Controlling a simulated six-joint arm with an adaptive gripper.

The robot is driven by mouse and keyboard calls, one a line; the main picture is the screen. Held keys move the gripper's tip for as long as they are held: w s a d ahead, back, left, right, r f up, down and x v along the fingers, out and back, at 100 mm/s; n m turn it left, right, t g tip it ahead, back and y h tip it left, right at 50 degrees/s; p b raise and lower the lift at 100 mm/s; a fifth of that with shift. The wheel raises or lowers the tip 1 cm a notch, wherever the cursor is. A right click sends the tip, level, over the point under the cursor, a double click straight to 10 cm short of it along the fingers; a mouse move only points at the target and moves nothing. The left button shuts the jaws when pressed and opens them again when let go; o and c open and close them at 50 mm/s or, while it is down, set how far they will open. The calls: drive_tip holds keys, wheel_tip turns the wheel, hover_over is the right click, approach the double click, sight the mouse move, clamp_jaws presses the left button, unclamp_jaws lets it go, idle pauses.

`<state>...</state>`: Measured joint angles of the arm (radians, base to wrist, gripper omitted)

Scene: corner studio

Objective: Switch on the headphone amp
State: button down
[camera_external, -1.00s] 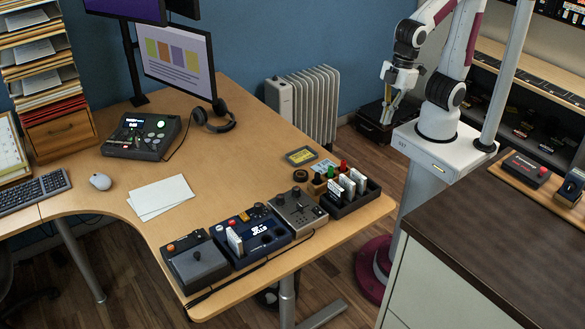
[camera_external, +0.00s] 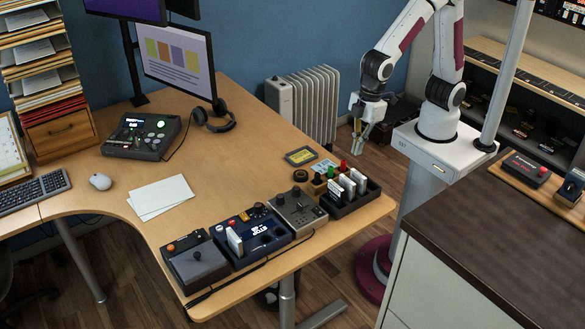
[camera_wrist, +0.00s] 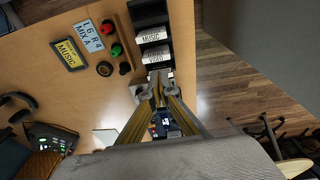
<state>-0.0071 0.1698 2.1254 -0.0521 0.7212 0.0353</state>
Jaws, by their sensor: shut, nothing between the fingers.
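No device carries a readable label naming it the headphone amp. A dark console (camera_external: 142,136) with a small lit screen and a green lit button stands at the back of the desk. A cable runs from it toward black headphones (camera_external: 214,117). A grey box with knobs (camera_external: 298,211) stands at the desk's front right, beside a blue unit with a screen (camera_external: 252,237). My gripper (camera_external: 359,148) is shut and empty, in the air past the desk's right edge. In the wrist view, its fingers (camera_wrist: 158,80) meet and hide part of the desk behind them.
A black rack of white cards (camera_external: 350,193) stands at the desk's right edge, beside small red and green knobs. A white radiator (camera_external: 305,105) is behind. The desk's middle is mostly clear.

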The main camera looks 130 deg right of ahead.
drive_tip(key=shift+t, duration=0.3)
drive_tip(key=w+f, duration=0.1)
drive_tip(key=w, duration=0.1)
drive_tip(key=w+f, duration=0.1)
drive_tip(key=w, duration=0.1)
drive_tip(key=w+f, duration=0.1)
drive_tip(key=w, duration=0.1)
drive_tip(key=shift+w+d+f, duration=0.1)
drive_tip(key=shift+w+f, duration=0.1)
drive_tip(key=shift+w, duration=0.1)
drive_tip(key=shift+t, duration=0.7)
drive_tip(key=w, duration=0.2)
drive_tip(key=w+r, duration=0.1)
drive_tip(key=w, duration=0.1)
drive_tip(key=shift+w+r, duration=0.15)
drive_tip(key=shift+r, duration=0.05)
drive_tip(key=shift+f, duration=0.15)
hover_over(316, 208)
drive_tip(key=shift+s+f, duration=0.2)
drive_tip(key=shift+f, duration=2.7)
drive_tip(key=shift+s+f, duration=0.2)
drive_tip(key=shift+f, duration=3.5)
drive_tip(key=shift+d+f, duration=0.15)
drive_tip(key=shift+f, duration=0.25)
drive_tip(key=shift+a, duration=0.25)
